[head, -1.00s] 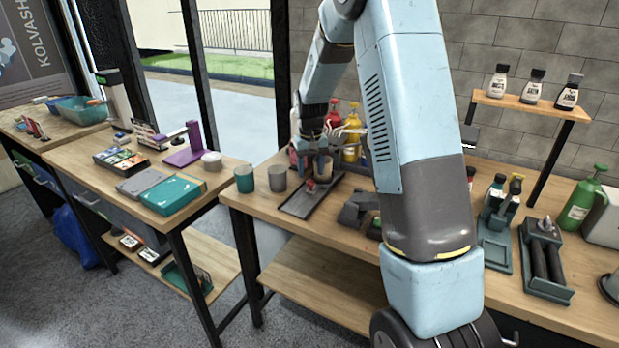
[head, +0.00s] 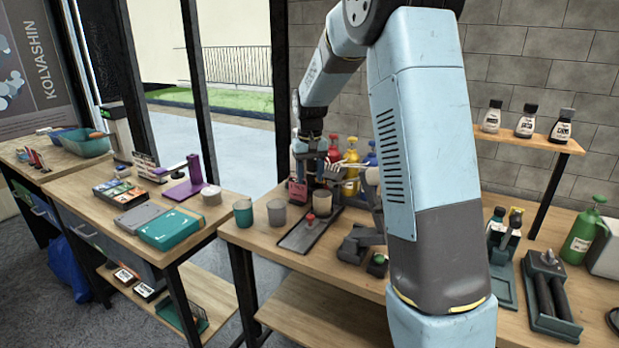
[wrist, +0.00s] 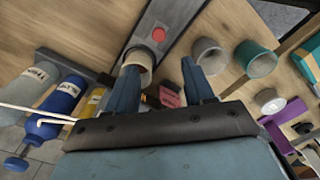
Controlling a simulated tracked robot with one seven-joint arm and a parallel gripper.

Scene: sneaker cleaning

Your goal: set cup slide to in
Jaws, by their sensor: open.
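The slide is a long dark tray (head: 297,238) on the bench, with a red knob (head: 309,218) on it. A pale cup (head: 322,202) stands at its far end, below the dispenser spouts. In the wrist view the tray (wrist: 176,22), the red knob (wrist: 158,34) and the cup (wrist: 143,58) show ahead of the fingers. My gripper (head: 313,175) is above the far end of the tray, close to the cup. In the wrist view my gripper (wrist: 160,75) is open and empty. Its left finger partly covers the cup; contact cannot be told.
A grey cup (head: 276,212) and a teal cup (head: 243,213) stand left of the tray. Red (head: 330,148), yellow (head: 351,178) and blue bottles stand behind. A dark device with a green button (head: 379,259) is at right.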

